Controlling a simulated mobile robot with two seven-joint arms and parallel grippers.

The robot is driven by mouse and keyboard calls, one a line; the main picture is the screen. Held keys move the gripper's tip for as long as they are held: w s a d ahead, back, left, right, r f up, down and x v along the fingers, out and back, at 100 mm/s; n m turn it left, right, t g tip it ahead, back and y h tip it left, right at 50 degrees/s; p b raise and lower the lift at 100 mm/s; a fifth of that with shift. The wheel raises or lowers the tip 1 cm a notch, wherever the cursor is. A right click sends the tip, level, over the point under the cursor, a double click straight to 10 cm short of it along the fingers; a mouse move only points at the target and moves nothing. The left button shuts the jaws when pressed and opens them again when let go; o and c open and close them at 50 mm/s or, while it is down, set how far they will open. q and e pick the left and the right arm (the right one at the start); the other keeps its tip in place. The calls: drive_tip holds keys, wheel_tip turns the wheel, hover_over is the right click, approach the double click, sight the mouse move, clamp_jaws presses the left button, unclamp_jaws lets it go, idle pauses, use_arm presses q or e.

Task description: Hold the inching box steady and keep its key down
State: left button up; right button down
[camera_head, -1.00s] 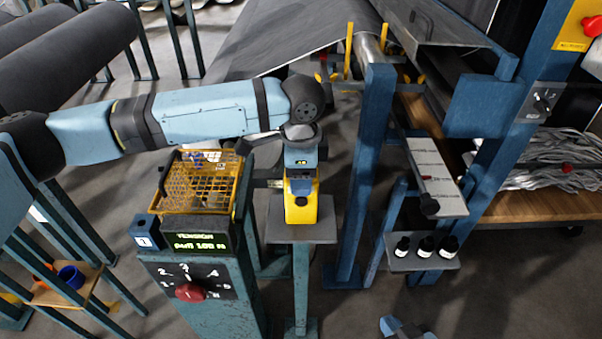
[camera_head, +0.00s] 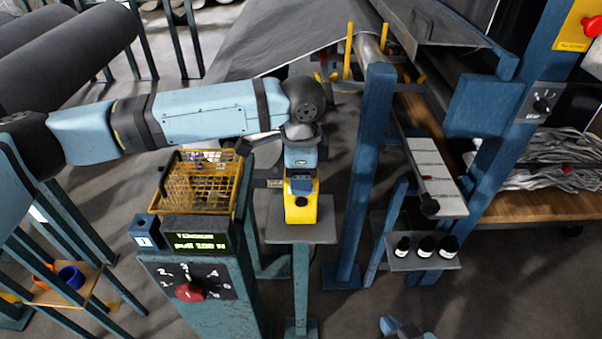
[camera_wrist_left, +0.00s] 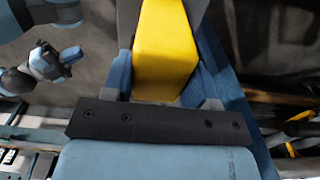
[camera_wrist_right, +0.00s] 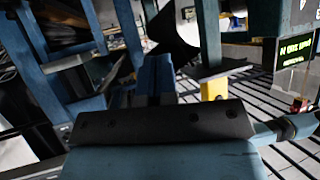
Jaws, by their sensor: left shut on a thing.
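The inching box (camera_head: 301,210) is a yellow block with a small dark key (camera_head: 301,201) on its near upper part. It stands over a small grey plate on a teal post. My left gripper (camera_head: 302,184) reaches down from above and is shut on the box. In the left wrist view the yellow box (camera_wrist_left: 166,50) sits between the blue fingers. I cannot tell how far the key is pressed. My right gripper (camera_head: 389,324) is low at the bottom edge, apart from the box. Its blue fingers (camera_wrist_right: 156,72) are together and empty in the right wrist view.
A console with a green-lit display (camera_head: 201,243), a red knob (camera_head: 190,292) and a yellow wire basket (camera_head: 203,182) stands left of the box. A blue post (camera_head: 362,180) rises just right. A shelf with dark bottles (camera_head: 425,246) lies farther right. Dark fabric hangs behind.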

idle(0.4)
drive_tip(key=w+a+r+y, duration=0.2)
drive_tip(key=a+r+y, duration=0.1)
drive_tip(key=a+r, duration=0.5)
drive_tip(key=w+a+r+m+y, duration=0.1)
drive_tip(key=w+a+r+y, duration=0.2)
drive_tip(key=a+r, duration=0.5)
drive_tip(key=shift+a+r+y, duration=0.2)
drive_tip(key=shift+a+y, duration=0.45)
drive_tip(key=shift+y, duration=0.15)
approach(288, 204)
drive_tip(key=shift+w+a+f, duration=0.1)
drive_tip(key=shift+w+a, duration=0.25)
drive_tip(key=shift+a, duration=0.3)
drive_tip(key=shift+w+a+f, duration=0.15)
drive_tip(key=shift+w+a, duration=0.2)
drive_tip(key=shift+a, duration=0.35)
drive_tip(key=shift+w+a+f, duration=0.1)
drive_tip(key=shift+w+a, duration=0.25)
drive_tip(key=shift+a, duration=0.3)
drive_tip(key=shift+w, duration=0.15)
drive_tip(key=shift+w, duration=0.25)
drive_tip(key=shift+w, duration=0.55)
idle(1.9)
